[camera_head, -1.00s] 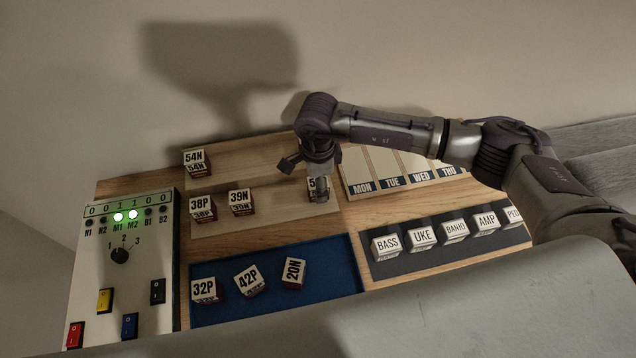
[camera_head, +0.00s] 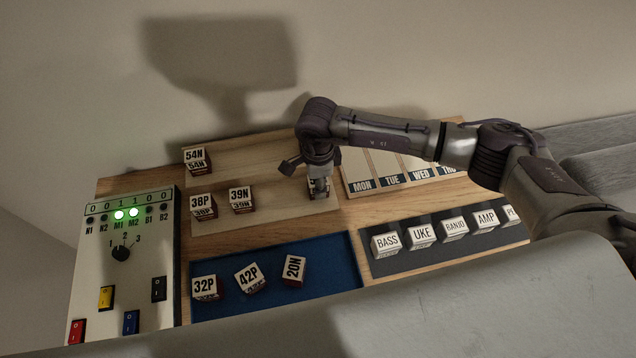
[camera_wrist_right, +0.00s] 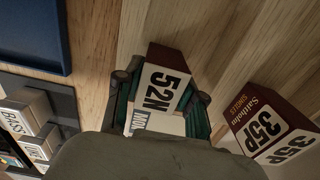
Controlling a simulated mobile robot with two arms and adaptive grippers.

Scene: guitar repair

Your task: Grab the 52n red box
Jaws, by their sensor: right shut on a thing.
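The 52N box (camera_wrist_right: 163,88), dark red with a white label, lies between the fingers of my right gripper (camera_wrist_right: 160,100) in the right wrist view. The fingers are closed on its two sides. In the head view my right gripper (camera_head: 319,187) is low over the right end of the pale wooden panel, and it hides most of the box (camera_head: 313,194). A red 35P box (camera_wrist_right: 262,122) stands close beside the gripper in the wrist view. My left gripper does not show.
Boxes 54N (camera_head: 195,160), 38P (camera_head: 202,206) and 39N (camera_head: 241,200) stand on the panel. A blue tray (camera_head: 335,260) holds 32P, 42P and 20N. A switch panel (camera_head: 95,260) stands left; a dark rack (camera_head: 400,266) of instrument-labelled blocks lies right.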

